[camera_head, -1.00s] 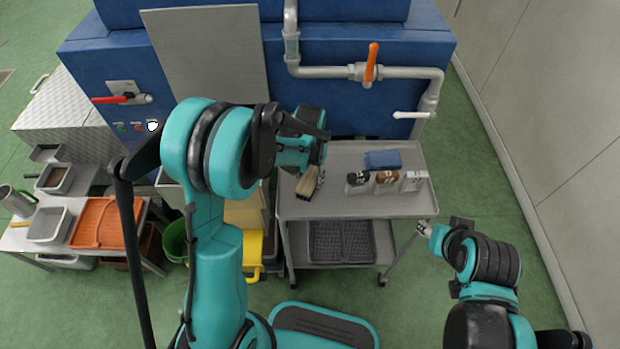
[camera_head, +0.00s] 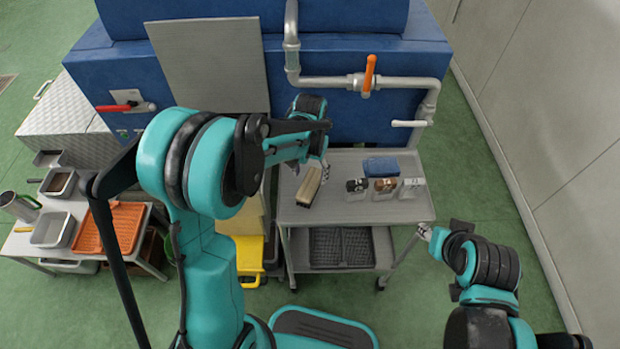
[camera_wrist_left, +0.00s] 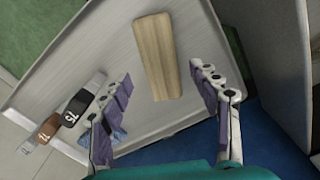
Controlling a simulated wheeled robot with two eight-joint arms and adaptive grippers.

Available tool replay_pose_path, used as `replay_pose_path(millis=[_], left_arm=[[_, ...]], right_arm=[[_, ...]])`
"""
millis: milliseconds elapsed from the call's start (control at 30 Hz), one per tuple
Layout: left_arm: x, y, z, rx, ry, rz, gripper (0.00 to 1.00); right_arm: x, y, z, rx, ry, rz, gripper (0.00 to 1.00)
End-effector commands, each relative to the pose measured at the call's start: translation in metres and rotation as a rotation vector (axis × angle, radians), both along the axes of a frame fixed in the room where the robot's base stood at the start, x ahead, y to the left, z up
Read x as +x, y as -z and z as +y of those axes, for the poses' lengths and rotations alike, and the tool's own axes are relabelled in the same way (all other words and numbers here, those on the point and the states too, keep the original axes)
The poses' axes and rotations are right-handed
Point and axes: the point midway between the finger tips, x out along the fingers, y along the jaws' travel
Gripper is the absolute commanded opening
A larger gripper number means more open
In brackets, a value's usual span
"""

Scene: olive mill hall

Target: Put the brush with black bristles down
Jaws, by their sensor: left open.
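My left gripper (camera_head: 323,168) is just behind the brush in the head view. In the left wrist view its fingers (camera_wrist_left: 160,80) are spread apart and empty, with the brush beyond them. My right gripper (camera_head: 425,231) is beside the cart's right front corner, too small to tell its opening.
A blue machine (camera_head: 350,60) with pipes is behind. A side table with an orange tray (camera_head: 108,228) is at left. The cart's front strip is clear.

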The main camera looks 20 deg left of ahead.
Motion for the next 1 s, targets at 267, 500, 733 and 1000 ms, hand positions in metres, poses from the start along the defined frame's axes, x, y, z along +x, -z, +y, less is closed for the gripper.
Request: replay_pose_path(millis=[267, 500, 733, 1000], left_arm=[[0.000, -0.048, 0.000, 0.000, 0.000, 0.000, 0.62], [-0.014, -0.075, 0.003, -0.003, -0.010, -0.049, 0.62], [-0.067, -0.126, 0.013, -0.014, -0.043, -0.236, 0.62], [-0.135, -0.150, 0.023, -0.026, -0.085, -0.471, 0.62]], right_arm=[[0.000, -0.018, 0.000, 0.000, 0.000, 0.000, 0.40], [0.000, -0.019, 0.000, 0.000, 0.000, 0.000, 0.40], [0.000, -0.019, 0.000, 0.000, 0.000, 0.000, 0.40], [0.000, -0.019, 0.000, 0.000, 0.000, 0.000, 0.40]])
